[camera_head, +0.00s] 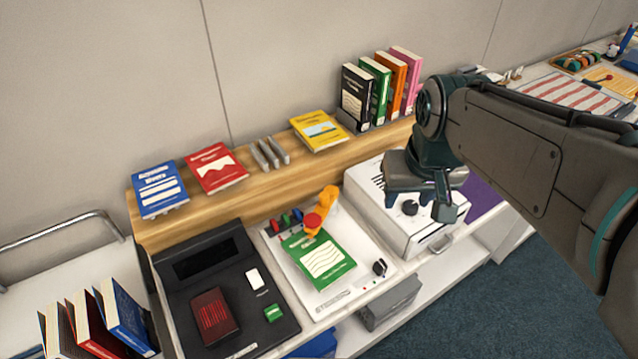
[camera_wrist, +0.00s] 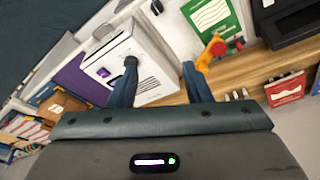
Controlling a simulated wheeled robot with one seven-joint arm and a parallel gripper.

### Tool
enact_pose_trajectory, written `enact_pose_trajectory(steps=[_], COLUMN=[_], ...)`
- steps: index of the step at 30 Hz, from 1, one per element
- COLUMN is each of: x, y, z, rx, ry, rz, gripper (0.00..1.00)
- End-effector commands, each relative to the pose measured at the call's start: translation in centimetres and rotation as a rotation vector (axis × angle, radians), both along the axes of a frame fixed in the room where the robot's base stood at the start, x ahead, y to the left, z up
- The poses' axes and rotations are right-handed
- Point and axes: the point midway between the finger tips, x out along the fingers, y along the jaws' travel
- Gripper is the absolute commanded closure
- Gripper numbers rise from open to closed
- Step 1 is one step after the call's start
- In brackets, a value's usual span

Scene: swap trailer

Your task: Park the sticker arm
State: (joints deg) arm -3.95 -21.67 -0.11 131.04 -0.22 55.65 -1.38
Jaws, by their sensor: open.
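The sticker arm looks to be the orange lever (camera_head: 328,201) with a red round head, on a white panel (camera_head: 345,290). Its red end lies over the top edge of a green book (camera_head: 318,262); I cannot tell whether it touches. In the wrist view the orange lever (camera_wrist: 207,55) is just right of the right finger. My gripper (camera_head: 420,207) is open and empty, right of the lever and above a white box (camera_head: 380,215) with a black knob. In the wrist view my gripper (camera_wrist: 159,70) has its two fingers apart over that box and the wooden shelf.
A black tray (camera_head: 225,262) with a dark red item stands left of the panel. A wooden shelf (camera_head: 170,230) behind holds blue, red and yellow books, grey dividers and several upright books (camera_head: 380,90). Small coloured parts (camera_head: 288,217) sit beside the lever.

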Motion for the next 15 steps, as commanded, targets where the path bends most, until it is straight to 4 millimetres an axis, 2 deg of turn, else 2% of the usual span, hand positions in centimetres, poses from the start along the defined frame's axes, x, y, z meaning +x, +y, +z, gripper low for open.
enact_pose_trajectory(steps=[1, 8, 15], x=[1.6, 8.0, 14.3], y=[0.8, 4.2, 8.7], z=[-0.3, -0.9, -3.4], rx=[-0.003, -0.016, -0.034], ry=[0.022, 0.098, 0.177], rz=[0.026, 0.125, 0.224], gripper=[0.55, 0.55, 0.55])
